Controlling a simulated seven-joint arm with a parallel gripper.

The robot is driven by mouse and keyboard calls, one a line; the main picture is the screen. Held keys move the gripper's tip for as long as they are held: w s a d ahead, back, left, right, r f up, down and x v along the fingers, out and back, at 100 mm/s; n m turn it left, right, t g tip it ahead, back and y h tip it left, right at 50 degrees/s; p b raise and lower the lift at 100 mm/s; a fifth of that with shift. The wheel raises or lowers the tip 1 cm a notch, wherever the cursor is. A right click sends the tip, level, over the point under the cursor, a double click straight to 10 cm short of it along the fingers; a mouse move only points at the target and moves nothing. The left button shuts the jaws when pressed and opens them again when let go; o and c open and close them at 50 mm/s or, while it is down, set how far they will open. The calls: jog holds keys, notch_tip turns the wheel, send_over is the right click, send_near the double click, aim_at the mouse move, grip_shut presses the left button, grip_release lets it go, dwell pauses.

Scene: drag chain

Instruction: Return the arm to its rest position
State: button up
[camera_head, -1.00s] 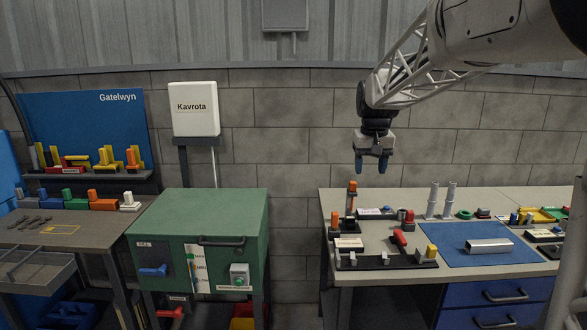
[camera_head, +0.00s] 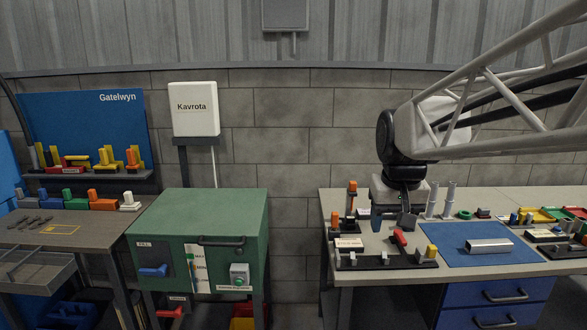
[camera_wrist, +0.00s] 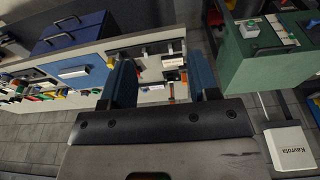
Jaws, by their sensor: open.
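My gripper (camera_head: 396,222) is in front of the right workbench (camera_head: 460,204) in the head view. Its jaws are apart in the wrist view (camera_wrist: 162,78), with two blue fingers and nothing held between them. The lattice link of my arm reaches in from the right edge of the head view. In the wrist view, part of the bench with small fixtures shows beyond the fingers. The gripper's exact height above the bench is hard to tell.
A blue mat (camera_head: 468,252) carries a metal channel (camera_head: 489,246). Two grey upright posts (camera_head: 449,199) stand close to the gripper in the picture. A red-handled clamp (camera_head: 399,238) is just below it. A green cabinet (camera_head: 203,215) stands left, with a gap between it and the bench.

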jog(key=s+f, duration=0.5)
jog(key=s, duration=0.5)
jog(key=s+f, duration=0.5)
jog(key=s, duration=0.5)
jog(key=shift+a+t, duration=0.3)
